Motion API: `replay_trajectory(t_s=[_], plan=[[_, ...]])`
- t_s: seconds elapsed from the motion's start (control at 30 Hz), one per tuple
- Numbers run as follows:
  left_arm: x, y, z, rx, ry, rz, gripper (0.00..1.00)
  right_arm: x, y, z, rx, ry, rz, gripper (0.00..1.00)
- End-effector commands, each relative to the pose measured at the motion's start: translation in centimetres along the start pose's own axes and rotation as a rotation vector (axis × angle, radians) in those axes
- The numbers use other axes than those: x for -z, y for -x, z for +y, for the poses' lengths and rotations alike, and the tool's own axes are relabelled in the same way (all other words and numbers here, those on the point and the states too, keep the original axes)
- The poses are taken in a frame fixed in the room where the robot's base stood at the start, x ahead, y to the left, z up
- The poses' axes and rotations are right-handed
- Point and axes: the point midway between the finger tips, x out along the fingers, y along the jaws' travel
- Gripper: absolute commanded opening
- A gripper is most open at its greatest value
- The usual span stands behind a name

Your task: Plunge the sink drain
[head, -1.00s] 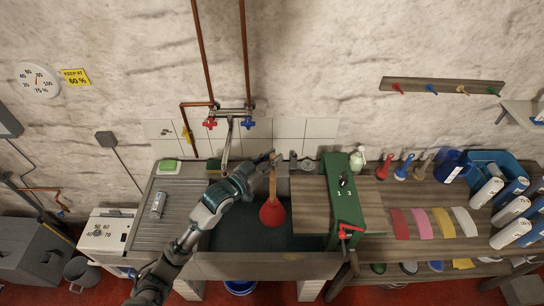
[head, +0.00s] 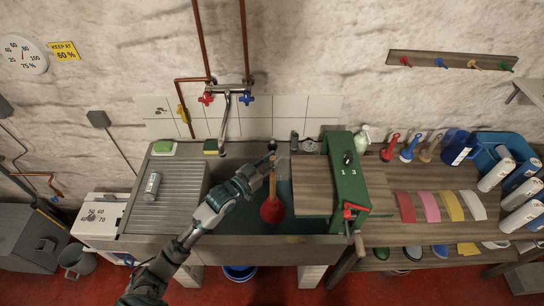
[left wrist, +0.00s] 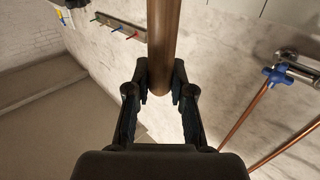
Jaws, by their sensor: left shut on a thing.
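The plunger has a red cup (head: 272,210) and a wooden handle (head: 272,182). It stands roughly upright over the dark inside of the sink (head: 238,216) in the head view. My left gripper (head: 270,158) is shut on the handle near its top. In the left wrist view the brown handle (left wrist: 163,45) runs between the fingers of my left gripper (left wrist: 160,85). The drain is hidden, and I cannot tell whether the cup touches the sink bottom. My right gripper is in neither view.
A faucet (head: 227,112) with a red and a blue tap rises behind the sink. A wooden board (head: 308,186) and a green box (head: 347,185) stand at its right. Several colored pads lie on the right bench.

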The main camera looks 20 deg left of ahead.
Motion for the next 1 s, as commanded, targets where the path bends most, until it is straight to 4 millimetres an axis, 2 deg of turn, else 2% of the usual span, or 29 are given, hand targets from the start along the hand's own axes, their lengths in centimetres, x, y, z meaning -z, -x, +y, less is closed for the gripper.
replay_trajectory(t_s=[0.03, 0.6, 0.8, 1.0], plan=[[-0.9, 0.0, 0.0, 0.000, -0.001, 0.001, 0.00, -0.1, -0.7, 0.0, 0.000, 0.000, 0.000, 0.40], [-8.4, -0.1, 0.0, 0.000, 0.000, 0.001, 0.00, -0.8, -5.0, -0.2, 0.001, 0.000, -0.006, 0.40], [-10.1, -0.1, 0.0, 0.000, -0.001, 0.002, 0.00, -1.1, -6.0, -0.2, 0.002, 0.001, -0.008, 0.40], [-10.8, -0.1, 0.0, 0.000, -0.001, 0.003, 0.00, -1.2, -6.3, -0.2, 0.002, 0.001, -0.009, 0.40]])
